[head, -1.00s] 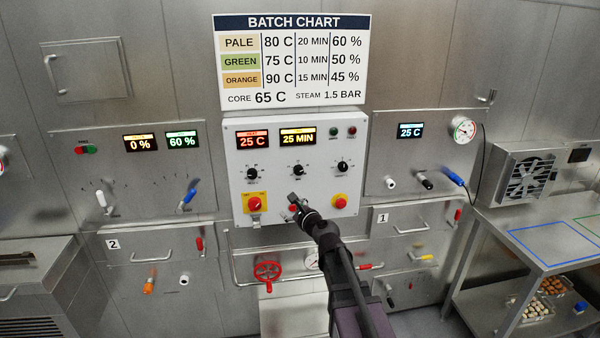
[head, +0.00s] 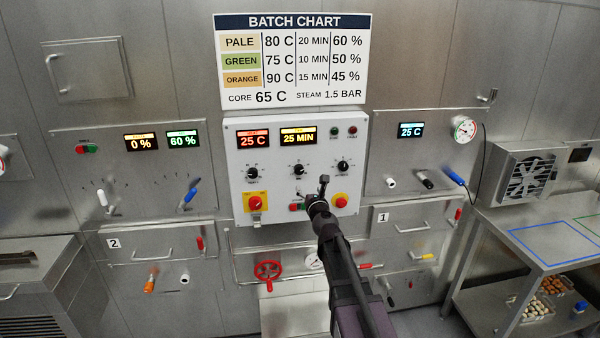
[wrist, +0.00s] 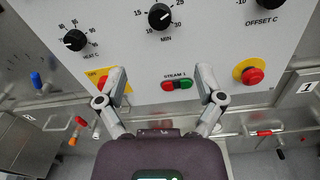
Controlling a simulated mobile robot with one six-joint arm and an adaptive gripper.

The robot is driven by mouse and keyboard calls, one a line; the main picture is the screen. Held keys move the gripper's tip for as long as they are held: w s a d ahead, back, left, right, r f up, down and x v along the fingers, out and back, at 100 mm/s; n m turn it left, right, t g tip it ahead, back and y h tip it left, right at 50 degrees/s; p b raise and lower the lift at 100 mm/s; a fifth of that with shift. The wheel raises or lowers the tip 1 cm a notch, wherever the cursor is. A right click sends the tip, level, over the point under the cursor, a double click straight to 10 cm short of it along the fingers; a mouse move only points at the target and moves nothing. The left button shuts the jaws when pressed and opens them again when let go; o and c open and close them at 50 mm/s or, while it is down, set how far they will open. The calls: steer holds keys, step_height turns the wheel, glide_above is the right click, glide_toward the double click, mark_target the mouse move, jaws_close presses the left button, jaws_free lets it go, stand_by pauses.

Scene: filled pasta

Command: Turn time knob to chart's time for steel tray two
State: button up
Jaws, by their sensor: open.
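The time knob (wrist: 160,16) is black, marked MIN, with a dial of numbers around it. In the head view it is the middle knob (head: 299,170) of the white panel, below a display (head: 298,137) reading 25 MIN. My gripper (wrist: 160,72) is open and empty, its fingers spread below the knob and apart from it. In the head view my gripper (head: 313,189) is in front of the panel's lower middle. The batch chart (head: 291,60) lists pale 20 MIN, green 10 MIN, orange 15 MIN. I cannot tell which tray is steel tray two.
The heat knob (wrist: 75,40) and offset knob (wrist: 271,3) flank the time knob. A green and red STEAM 1 button pair (wrist: 177,85) sits between my fingers. A red stop button (wrist: 252,75) is at right. Trays of pasta (head: 537,308) sit on the cart's lower shelf.

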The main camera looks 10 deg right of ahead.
mark_target(300, 170)
steer(key=w, duration=1.3)
steer(key=shift+w+a, duration=0.25)
steer(key=shift+a, duration=0.1)
steer(key=c, duration=1.2)
